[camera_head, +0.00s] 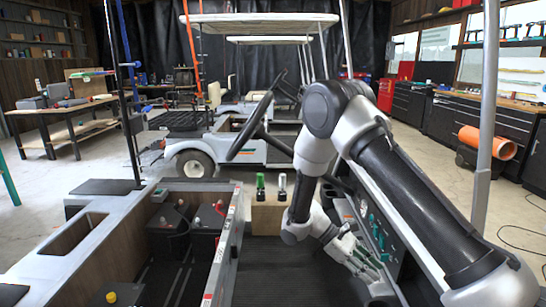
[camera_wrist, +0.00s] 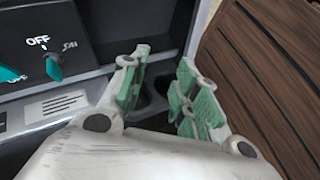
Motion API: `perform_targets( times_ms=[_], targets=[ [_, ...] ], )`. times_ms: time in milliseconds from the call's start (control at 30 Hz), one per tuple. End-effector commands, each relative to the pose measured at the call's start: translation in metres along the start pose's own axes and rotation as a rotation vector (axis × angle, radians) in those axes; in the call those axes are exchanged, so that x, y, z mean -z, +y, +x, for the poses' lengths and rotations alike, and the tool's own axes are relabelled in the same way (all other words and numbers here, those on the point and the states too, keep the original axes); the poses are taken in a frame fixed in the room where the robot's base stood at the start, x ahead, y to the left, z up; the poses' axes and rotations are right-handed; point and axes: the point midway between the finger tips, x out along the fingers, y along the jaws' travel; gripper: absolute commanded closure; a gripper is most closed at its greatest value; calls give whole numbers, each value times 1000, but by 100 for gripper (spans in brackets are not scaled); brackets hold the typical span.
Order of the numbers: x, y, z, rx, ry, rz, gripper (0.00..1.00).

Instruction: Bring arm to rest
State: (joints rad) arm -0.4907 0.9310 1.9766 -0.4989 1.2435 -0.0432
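My gripper (camera_head: 362,258) is inside the cart, low in front of the dash panel (camera_head: 382,228) on the right side. My arm comes in from the lower right, bends high at the elbow and folds down to the wrist. In the wrist view my gripper (camera_wrist: 163,78) has its two green-padded fingers apart, with nothing between them. Behind the fingers is a dark panel with round recesses. A teal switch (camera_wrist: 53,68) stands at the left beside the word OFF. I cannot tell whether a finger touches the panel.
The black steering wheel (camera_head: 250,127) stands left of my arm. Batteries (camera_head: 205,228) sit in an open bay at the lower left. A grey roof post (camera_head: 487,120) rises at the right. Another white cart (camera_head: 245,148) stands behind. A brown slatted surface (camera_wrist: 265,70) lies right of the fingers.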

Motion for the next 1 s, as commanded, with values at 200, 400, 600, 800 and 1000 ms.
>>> perform_targets(
  times_ms=[200, 400, 600, 800, 1000],
  targets=[
    [-89, -14, -24, 184, 268, 204, 70],
    [-161, -31, -34, 320, 505, 387, 70],
    [-226, -51, -35, 421, 736, 564, 70],
    [-283, -74, -28, 477, 957, 731, 70],
    [-332, -87, -19, 459, 1139, 878, 70]
  ],
)
